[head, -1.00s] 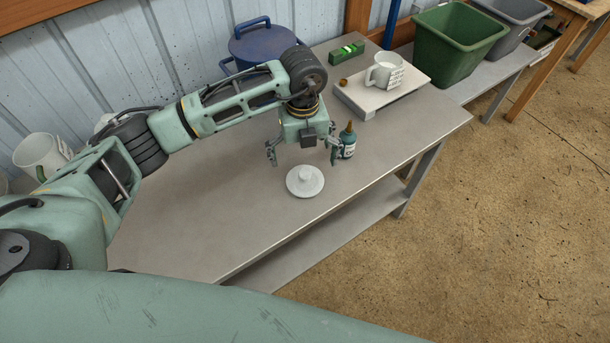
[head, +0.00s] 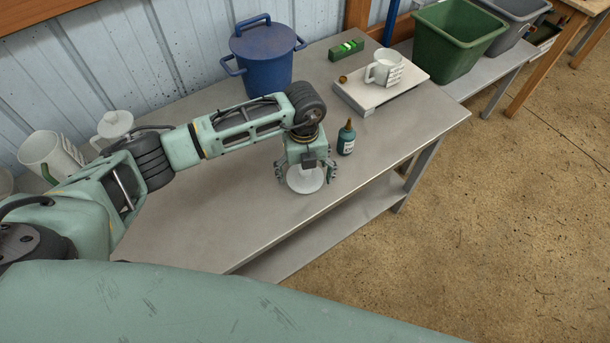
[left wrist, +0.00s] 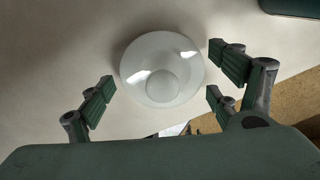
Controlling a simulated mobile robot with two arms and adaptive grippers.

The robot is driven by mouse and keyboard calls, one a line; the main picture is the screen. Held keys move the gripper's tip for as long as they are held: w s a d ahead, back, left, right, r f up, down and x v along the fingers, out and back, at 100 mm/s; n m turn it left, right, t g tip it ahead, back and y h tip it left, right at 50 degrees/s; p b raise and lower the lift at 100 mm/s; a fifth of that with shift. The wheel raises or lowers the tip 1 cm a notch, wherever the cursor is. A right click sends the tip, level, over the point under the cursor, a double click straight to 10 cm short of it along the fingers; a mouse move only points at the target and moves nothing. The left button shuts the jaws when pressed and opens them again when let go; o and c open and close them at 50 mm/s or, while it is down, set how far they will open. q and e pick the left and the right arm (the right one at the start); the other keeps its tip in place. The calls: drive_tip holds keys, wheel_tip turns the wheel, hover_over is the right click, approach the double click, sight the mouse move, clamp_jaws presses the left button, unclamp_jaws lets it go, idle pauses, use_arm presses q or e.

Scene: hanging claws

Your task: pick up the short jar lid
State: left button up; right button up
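A white round lid with a central knob (head: 305,184) lies flat on the grey metal table, partly hidden by my left gripper. In the left wrist view the lid (left wrist: 135,65) shows whole, glossy, with its knob towards the camera. My left gripper (head: 305,172) points down over the lid with its fingers spread on either side of it. In the left wrist view the open fingers (left wrist: 160,78) stand apart from the lid, with nothing between the tips touching it. My right gripper is not in view.
A dark green bottle (head: 346,140) stands close right of my left gripper. A blue pot (head: 264,62), a white mug (head: 384,70) on a pale platform (head: 374,100) and a green block (head: 346,50) stand behind. Another white knobbed lid (head: 115,124) and a white pitcher (head: 48,155) are at left.

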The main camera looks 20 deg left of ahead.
use_arm(q)
drive_tip(key=c, duration=0.6)
drive_tip(key=shift+r, duration=0.1)
drive_tip(key=shift+c, duration=0.2)
drive_tip(key=shift+r, duration=0.2)
wheel_tip(320, 180, up, 3)
drive_tip(key=shift+w+r+b, duration=0.1)
drive_tip(key=shift+r+b, duration=0.1)
drive_tip(key=shift+b, duration=0.35)
drive_tip(key=w+r+b, duration=0.4)
drive_tip(key=w+r, duration=0.3)
drive_tip(key=w, duration=0.5)
wheel_tip(320, 180, up, 4)
drive_tip(key=r+m, duration=0.1)
drive_tip(key=m, duration=2.3)
hover_over(298, 173)
drive_tip(key=s+a+m, duration=0.2)
drive_tip(key=s+m, duration=1.2)
drive_tip(key=m, duration=0.3)
drive_tip(key=shift+s+f+m, duration=0.15)
drive_tip(key=shift+f+m, duration=0.15)
drive_tip(key=shift+m, duration=0.1)
